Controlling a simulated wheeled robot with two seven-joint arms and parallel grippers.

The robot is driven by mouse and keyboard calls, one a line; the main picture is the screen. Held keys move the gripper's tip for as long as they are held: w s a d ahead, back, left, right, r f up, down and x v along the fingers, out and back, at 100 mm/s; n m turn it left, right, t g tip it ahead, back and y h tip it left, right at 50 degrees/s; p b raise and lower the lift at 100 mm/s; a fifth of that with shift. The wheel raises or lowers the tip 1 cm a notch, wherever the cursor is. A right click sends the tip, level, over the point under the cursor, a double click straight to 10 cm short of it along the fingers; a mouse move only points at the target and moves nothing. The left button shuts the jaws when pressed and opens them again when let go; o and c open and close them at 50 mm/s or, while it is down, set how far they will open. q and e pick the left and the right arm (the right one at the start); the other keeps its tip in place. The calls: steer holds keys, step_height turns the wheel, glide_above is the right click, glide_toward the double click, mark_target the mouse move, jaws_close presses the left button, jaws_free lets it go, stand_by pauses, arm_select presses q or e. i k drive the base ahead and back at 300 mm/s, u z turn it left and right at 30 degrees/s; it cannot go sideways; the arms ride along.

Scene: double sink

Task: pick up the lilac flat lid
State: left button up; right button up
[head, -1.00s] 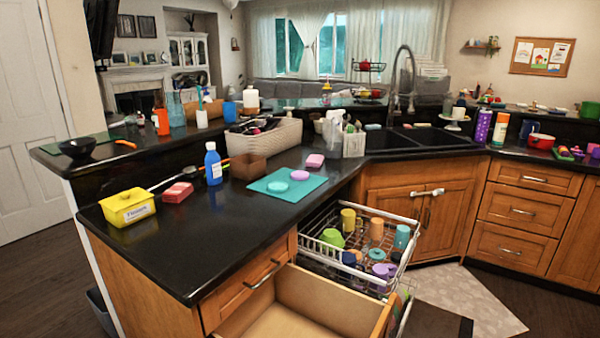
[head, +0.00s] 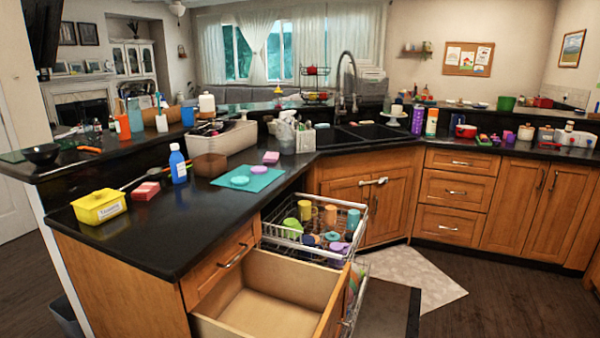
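The flat round lid (head: 259,169) lies on the turquoise mat (head: 222,182) on the dark counter, near the mat's far right edge. A pink-lilac block (head: 270,157) sits on the counter just behind the mat. Neither of my grippers is in view.
A blue bottle (head: 178,165), a brown box (head: 209,166) and a yellow container (head: 99,206) stand left of the mat. A pulled-out dish rack (head: 300,247) holds several colourful cups. An empty open drawer (head: 262,298) juts out from the counter's front.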

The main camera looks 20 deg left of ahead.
mark_target(256, 170)
steer(key=z, duration=0.75)
steer(key=i, duration=2)
steer(key=u, duration=1.75)
